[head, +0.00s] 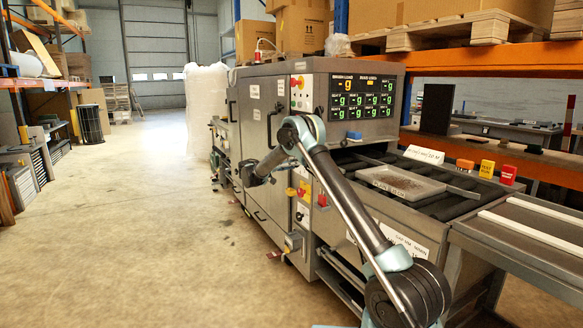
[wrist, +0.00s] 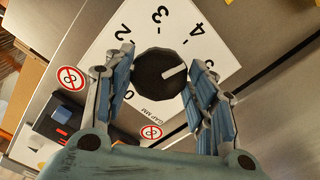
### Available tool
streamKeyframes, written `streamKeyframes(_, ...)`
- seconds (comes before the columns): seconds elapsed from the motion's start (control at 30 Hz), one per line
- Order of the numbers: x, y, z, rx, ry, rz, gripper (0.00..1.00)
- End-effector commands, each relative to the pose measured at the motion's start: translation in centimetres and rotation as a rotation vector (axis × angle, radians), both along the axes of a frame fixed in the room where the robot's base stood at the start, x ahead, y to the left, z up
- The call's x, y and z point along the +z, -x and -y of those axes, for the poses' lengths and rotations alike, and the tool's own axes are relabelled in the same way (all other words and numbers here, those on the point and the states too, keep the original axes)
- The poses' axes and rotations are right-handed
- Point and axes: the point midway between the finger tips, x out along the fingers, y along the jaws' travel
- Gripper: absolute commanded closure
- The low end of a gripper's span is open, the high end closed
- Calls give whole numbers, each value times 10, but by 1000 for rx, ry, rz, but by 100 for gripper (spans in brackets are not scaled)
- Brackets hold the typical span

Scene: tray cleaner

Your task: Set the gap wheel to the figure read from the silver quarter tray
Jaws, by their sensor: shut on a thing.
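The gap wheel (wrist: 158,82) is a black round knob on a white dial plate marked "GAP MM" in the wrist view. Its white pointer aims right and slightly up, past the 4, toward a part of the scale that my right finger covers. The figures 0, 2, 3 and 4 show. My gripper (wrist: 161,65) is shut on the wheel, one finger on each side.
A display panel (head: 362,96) with green and yellow readouts sits on the grey machine. Yellow and red blocks (head: 487,169) stand beyond the rollers. In the wrist view, a black box with a red and a blue part (wrist: 62,120) lies left of the dial. Open floor lies left.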

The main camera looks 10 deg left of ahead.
Motion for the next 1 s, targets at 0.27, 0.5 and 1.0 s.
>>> streamKeyframes(0.27, 1, -1, 0, 3, 148, -217, 72)
streamKeyframes(0.5, 2, -1, 0, 3, 275, -406, 72)
streamKeyframes(1.0, 3, -1, 0, 4, 541, -800, 72)
